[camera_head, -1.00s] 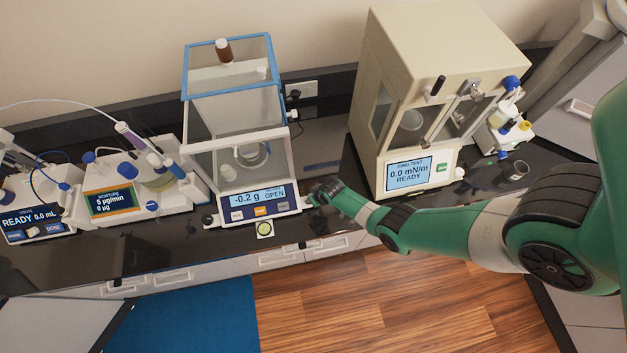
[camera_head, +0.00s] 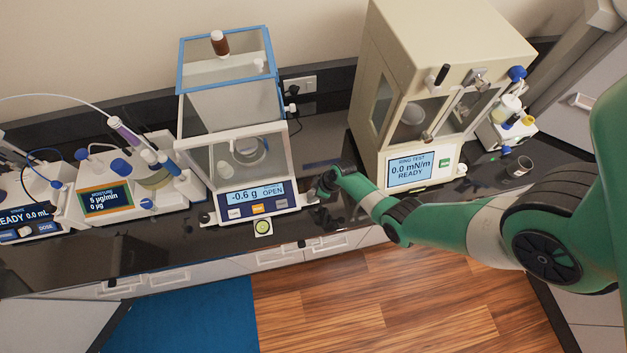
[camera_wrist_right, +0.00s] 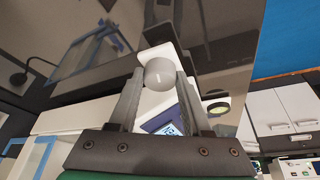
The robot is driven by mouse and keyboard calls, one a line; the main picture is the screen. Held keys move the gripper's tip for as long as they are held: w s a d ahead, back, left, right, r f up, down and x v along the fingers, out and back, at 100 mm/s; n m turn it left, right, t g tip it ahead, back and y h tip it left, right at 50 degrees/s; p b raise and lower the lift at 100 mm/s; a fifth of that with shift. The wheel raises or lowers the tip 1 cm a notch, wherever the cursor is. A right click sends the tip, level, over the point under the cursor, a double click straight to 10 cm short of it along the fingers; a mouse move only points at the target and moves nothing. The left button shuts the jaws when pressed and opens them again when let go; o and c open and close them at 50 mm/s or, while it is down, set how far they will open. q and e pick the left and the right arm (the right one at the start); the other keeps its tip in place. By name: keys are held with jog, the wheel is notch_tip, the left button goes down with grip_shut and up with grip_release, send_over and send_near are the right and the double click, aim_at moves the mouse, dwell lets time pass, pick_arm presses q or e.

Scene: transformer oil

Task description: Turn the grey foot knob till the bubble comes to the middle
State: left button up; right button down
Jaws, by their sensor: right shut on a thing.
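The balance (camera_head: 236,160) has a glass draft shield with a blue-framed top, and its display reads -0.6 g OPEN. The round yellow-green bubble level (camera_head: 263,227) sits at its front edge and also shows in the right wrist view (camera_wrist_right: 218,107). It is too small to tell where the bubble lies. My right gripper (camera_head: 312,197) is at the balance's front right corner. In the right wrist view its fingers are shut on the round grey foot knob (camera_wrist_right: 159,74), one on each side, with a small pale mark on the knob. My left gripper is not in view.
A beige ring-test instrument (camera_head: 425,90) stands to the right, behind my right arm. A moisture unit (camera_head: 108,200) stands to the left. The dark counter (camera_head: 150,245) is clear in front.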

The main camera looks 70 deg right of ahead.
dwell(0.3)
jog(key=shift+c, duration=1.7)
grip_release()
